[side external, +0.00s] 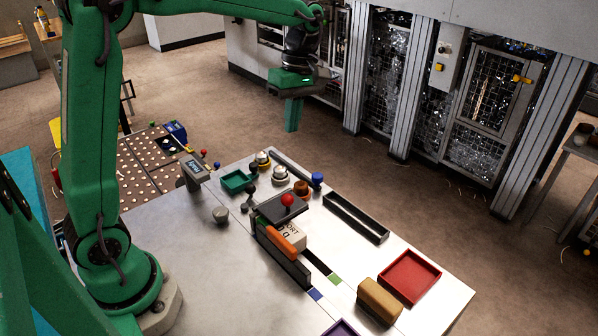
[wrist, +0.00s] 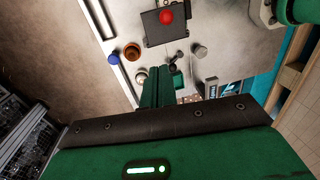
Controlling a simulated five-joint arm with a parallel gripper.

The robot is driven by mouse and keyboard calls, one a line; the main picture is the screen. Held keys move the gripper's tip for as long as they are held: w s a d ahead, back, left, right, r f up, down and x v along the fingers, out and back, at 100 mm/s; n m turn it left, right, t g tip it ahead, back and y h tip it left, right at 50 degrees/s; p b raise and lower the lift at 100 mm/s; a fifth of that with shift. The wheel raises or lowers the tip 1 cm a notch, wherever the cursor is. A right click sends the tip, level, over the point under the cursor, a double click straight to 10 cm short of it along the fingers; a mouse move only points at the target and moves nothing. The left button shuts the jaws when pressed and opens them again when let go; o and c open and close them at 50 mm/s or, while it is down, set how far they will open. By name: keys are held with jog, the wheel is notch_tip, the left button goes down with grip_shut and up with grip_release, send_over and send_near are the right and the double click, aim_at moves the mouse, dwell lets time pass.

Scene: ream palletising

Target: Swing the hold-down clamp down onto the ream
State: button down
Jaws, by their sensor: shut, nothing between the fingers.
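The hold-down clamp is a dark plate with a red ball knob (side external: 287,200), near the middle of the table. The red knob (wrist: 166,17) and dark plate (wrist: 153,33) also show at the top of the wrist view. The ream, a white block with dark lettering (side external: 293,234), sits just in front of the plate, partly behind an orange bar (side external: 280,243). I cannot tell whether the plate touches the ream. My gripper (side external: 292,129) is shut and empty, high above the table's far side, well apart from the clamp. Its green fingers (wrist: 155,88) are together in the wrist view.
A blue knob (side external: 317,179), a green tray (side external: 236,181) and a grey cylinder (side external: 220,215) stand around the clamp. A black slotted tray (side external: 356,217), a red tray (side external: 409,277) and a brown block (side external: 380,300) lie to the right. The table's left front is mostly bare.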

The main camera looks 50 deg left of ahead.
jog(key=shift+f, duration=0.15)
send_near(282, 201)
jog(key=w+a+f, duration=0.3)
jog(key=a, duration=0.1)
jog(key=shift+s+d+f, duration=0.25)
jog(key=shift+d+f, duration=0.15)
jog(key=shift+f, duration=0.15)
jog(key=shift+s+d+f, duration=0.25)
jog(key=shift+d+f, duration=0.2)
jog(key=shift+f, duration=0.1)
jog(key=shift+s+d+f, duration=0.35)
jog(key=shift+d+f, duration=0.05)
jog(key=shift+f, duration=0.05)
